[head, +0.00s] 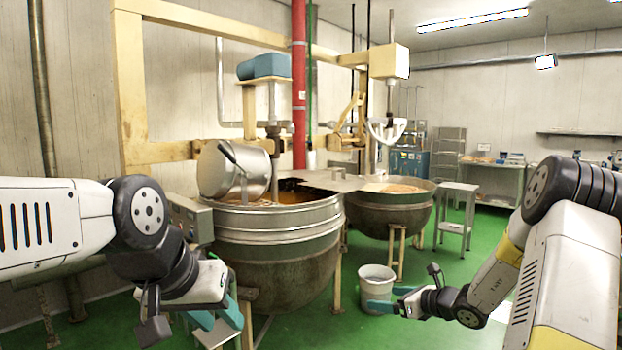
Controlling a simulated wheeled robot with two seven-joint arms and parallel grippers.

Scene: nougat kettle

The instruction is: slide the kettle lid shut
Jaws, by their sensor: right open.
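The large round metal kettle (275,260) stands at centre-left, with brown contents showing inside its rim. A flat metal plate that looks like the lid (338,182) lies at the kettle's right rear edge, and part of the opening is uncovered. My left gripper (222,322) hangs low in front of the kettle's left side, its teal fingers apart and empty. My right gripper (380,300) is open and empty, to the right of the kettle and in front of a white bucket. Neither gripper appears to touch the lid.
A tilted metal pot (235,170) sits over the kettle's left rim. A second kettle (392,212) stands behind on the right. The white bucket (376,283) is on the green floor. A red pipe (298,85) rises behind the kettle. A metal stool (457,200) stands at right.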

